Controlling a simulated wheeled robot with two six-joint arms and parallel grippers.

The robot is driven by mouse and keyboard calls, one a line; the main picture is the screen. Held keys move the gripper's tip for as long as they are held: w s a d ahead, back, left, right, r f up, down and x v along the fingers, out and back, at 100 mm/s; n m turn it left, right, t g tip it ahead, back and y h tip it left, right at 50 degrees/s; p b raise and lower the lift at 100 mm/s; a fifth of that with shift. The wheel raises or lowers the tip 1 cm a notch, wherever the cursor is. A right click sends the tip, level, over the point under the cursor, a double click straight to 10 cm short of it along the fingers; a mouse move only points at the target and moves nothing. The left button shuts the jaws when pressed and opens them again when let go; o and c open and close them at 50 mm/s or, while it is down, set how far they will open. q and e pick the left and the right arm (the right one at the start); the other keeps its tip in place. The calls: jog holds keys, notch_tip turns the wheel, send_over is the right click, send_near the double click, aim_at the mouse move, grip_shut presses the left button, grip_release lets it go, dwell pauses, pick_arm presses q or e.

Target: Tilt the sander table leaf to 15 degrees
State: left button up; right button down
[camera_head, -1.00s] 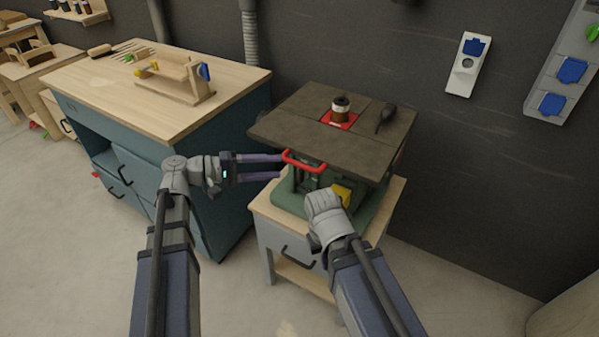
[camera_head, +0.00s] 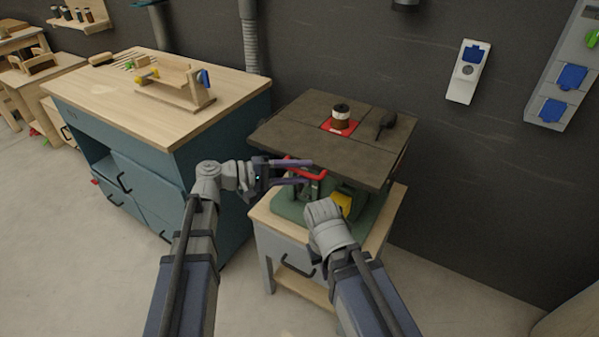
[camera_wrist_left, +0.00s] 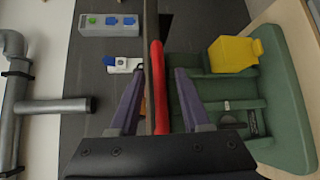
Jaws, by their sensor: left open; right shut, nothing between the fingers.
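The sander's dark table leaf (camera_head: 300,135) lies over a green machine base (camera_head: 292,208) and shows edge-on in the left wrist view (camera_wrist_left: 149,70). A red handle (camera_head: 318,174) runs along the leaf's front left edge; it also shows in the left wrist view (camera_wrist_left: 158,85). My left gripper (camera_head: 306,172) is open, with its fingers on either side of the red handle (camera_wrist_left: 157,98). Whether a finger touches it I cannot tell. My right gripper is hidden behind its wrist, in front of the yellow part of the base (camera_head: 340,203).
A sanding spindle in a red insert (camera_head: 340,122) and a dark tool (camera_head: 386,122) are on the leaf. The machine stands on a wooden-topped cabinet (camera_head: 260,212). A teal workbench (camera_head: 225,125) stands close on the left. Floor is free in front.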

pick_arm(q)
grip_shut()
dwell(1.4)
